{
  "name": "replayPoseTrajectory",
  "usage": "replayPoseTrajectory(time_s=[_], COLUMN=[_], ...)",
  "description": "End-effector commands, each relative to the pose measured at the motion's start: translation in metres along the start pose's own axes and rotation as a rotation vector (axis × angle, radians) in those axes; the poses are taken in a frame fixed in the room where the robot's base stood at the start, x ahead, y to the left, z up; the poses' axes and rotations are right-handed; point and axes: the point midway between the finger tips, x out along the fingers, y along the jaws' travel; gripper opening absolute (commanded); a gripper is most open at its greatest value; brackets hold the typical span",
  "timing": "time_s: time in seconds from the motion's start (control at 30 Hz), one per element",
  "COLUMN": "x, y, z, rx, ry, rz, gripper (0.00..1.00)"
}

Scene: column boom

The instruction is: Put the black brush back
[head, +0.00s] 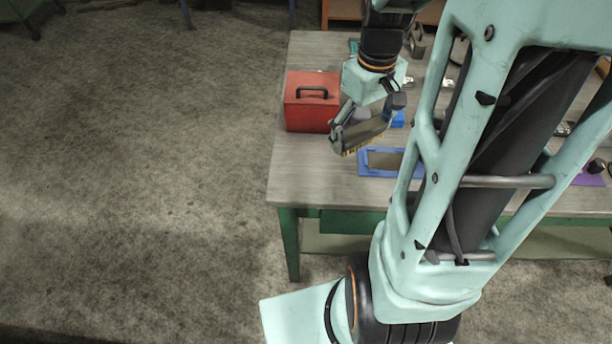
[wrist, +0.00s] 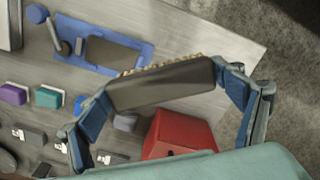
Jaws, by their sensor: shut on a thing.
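The black brush (wrist: 160,84), a dark block with tan bristles along one long side, is held crosswise between the fingers of my gripper (wrist: 165,92). In the head view the brush (head: 362,132) is in my gripper (head: 366,122) over the table, near the red box, with its bristles low. In the wrist view the blue tray (wrist: 146,54) shows beyond the bristles, with small grey upright parts at one end. My arm hides part of the tray in the head view.
A red box (head: 306,103) with a black handle stands left of my gripper. The wrist view shows a purple block (wrist: 14,94), a teal block (wrist: 48,98) and several grey blocks (wrist: 30,135) on the table. The table's front left corner (head: 300,185) is bare.

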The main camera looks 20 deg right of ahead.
Motion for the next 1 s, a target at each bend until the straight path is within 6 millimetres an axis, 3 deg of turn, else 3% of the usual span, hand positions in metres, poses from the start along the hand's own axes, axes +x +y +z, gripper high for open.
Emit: replayPoseTrajectory(time_s=[0.2,0.37,0.47,0.77,1.0], x=[-0.007,-0.007,-0.001,0.031,0.072], y=[-0.005,-0.011,-0.021,-0.066,-0.084], z=[0.042,0.049,0.038,-0.022,-0.047], rx=[-0.130,-0.172,-0.180,-0.180,-0.177], ry=[0.006,0.004,0.002,0.001,0.002], rz=[-0.003,-0.007,-0.009,-0.010,-0.009], gripper=[0.64,0.64,0.64,0.64,0.64])
